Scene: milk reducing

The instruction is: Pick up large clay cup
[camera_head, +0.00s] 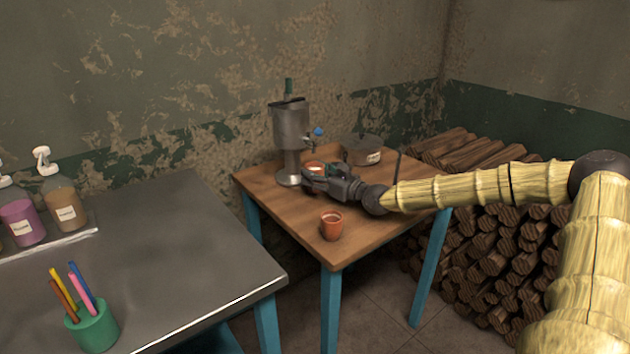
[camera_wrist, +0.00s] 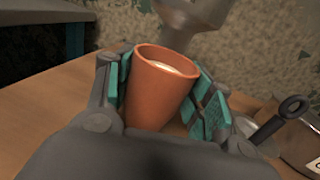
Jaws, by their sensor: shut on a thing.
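A terracotta clay cup (camera_wrist: 155,95) with a pale, milky-looking content is between the teal pads of my gripper (camera_wrist: 165,92), which is shut on its sides. The cup's rim (camera_head: 314,167) also shows in the head view, beside the metal dispenser's foot. My gripper (camera_head: 313,178) partly hides this cup there. I cannot tell whether its base touches the table. A second clay cup (camera_head: 331,226) stands upright near the table's front corner, apart from my gripper. Which cup is larger is hard to tell at these distances.
The metal dispenser (camera_head: 291,130) stands close behind the held cup on the wooden table (camera_head: 280,212). A lidded grey pot (camera_head: 361,150) is at the back right. A metal-topped table (camera_head: 170,250) is at left. Stacked logs (camera_head: 490,255) lie at right. The table's left front is clear.

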